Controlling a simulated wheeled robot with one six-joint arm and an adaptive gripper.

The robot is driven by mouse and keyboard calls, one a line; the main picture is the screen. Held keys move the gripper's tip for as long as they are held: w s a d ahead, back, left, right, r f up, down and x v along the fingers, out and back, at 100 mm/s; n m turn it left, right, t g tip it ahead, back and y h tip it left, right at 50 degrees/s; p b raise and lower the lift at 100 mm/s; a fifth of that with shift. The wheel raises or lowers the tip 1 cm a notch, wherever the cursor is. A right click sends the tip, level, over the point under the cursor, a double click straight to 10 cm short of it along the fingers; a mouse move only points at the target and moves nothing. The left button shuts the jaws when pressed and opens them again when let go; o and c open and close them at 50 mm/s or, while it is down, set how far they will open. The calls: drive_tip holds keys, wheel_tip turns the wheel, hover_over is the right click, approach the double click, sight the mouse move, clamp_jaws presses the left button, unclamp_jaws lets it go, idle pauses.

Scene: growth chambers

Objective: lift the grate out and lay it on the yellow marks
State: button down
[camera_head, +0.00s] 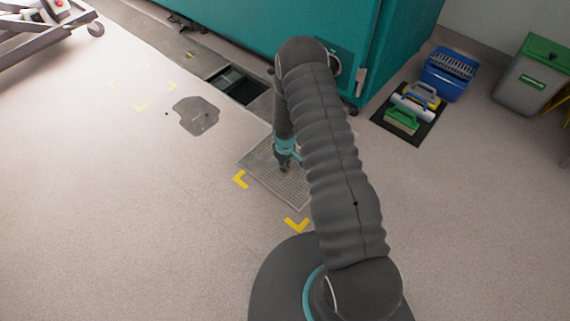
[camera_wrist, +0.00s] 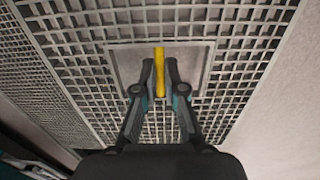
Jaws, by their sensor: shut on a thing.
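The grate (camera_head: 262,166) is a grey mesh panel in the head view, lying at or very near the floor between yellow corner marks (camera_head: 240,180); another mark (camera_head: 297,225) shows at its near corner. My gripper (camera_head: 285,168) is over the middle of the grate. In the wrist view the mesh grate (camera_wrist: 235,60) fills most of the picture, with a flat plate and a yellow handle (camera_wrist: 159,70) at its centre. My gripper (camera_wrist: 160,85) is shut on the yellow handle. The arm hides the grate's right side and any marks there.
An open floor channel (camera_head: 238,86) runs along the teal chamber (camera_head: 250,30). A dark wet patch (camera_head: 196,116) and fainter yellow marks (camera_head: 140,106) lie to the left. A black mat (camera_head: 408,125) with brushes, a blue bucket (camera_head: 448,73) and a grey bin (camera_head: 530,80) stand right.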

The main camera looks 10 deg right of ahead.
drive_tip(key=shift+f+b, duration=1.55)
drive_tip(key=shift+f, duration=1.95)
drive_tip(key=shift+f+b, duration=1.05)
drive_tip(key=shift+f, duration=0.15)
drive_tip(key=c, duration=1.2)
unclamp_jaws()
wheel_tip(320, 180, up, 12)
drive_tip(key=shift+r, duration=0.1)
